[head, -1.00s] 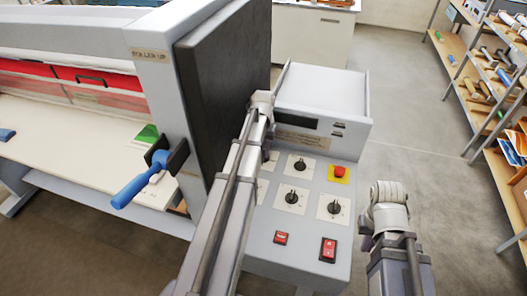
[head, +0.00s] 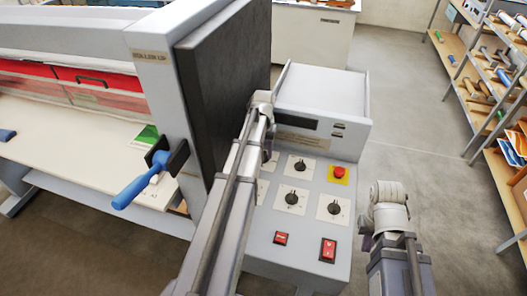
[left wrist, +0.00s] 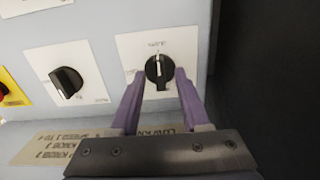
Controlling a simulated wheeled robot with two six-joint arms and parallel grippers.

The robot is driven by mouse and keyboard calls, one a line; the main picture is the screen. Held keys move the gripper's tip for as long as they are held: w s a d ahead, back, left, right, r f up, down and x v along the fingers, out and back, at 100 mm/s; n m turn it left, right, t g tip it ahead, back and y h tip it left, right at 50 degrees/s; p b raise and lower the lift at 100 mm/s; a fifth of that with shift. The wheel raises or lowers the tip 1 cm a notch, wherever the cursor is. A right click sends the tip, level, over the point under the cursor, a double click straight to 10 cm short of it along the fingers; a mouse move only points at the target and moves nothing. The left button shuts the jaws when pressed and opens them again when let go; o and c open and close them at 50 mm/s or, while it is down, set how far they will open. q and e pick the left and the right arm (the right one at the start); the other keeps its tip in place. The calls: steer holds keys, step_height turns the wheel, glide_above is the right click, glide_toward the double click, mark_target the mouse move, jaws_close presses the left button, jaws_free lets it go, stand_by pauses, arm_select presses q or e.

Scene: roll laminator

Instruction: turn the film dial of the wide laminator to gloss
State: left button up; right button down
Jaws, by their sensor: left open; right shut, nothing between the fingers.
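The wide laminator's control panel (head: 310,232) carries several black dials on white plates. One dial (left wrist: 158,70) stands between the fingers of my left gripper (left wrist: 159,78) in the left wrist view. Its white mark points up in that view; the plate's lettering is too blurred to read. The gripper is open, one purple finger on each side of the dial, with slight gaps showing. In the head view my left arm hides this dial and most of that gripper. My right gripper (head: 366,234) is shut and empty, right of the panel, partly hidden by its arm.
A neighbouring dial (left wrist: 67,82) sits left in the wrist view. A red stop button (head: 339,172) and red switches (head: 328,249) are on the panel. A dark upright side (head: 228,85) rises beside it. A blue-handled lever (head: 140,186) juts out left. Shelves (head: 490,85) stand far right.

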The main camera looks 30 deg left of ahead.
mark_target(264, 155)
arm_select(q)
step_height(264, 155, up, 8)
steer(key=p, duration=0.7)
steer(key=shift+f, duration=0.2)
steer(key=shift+f, duration=0.1)
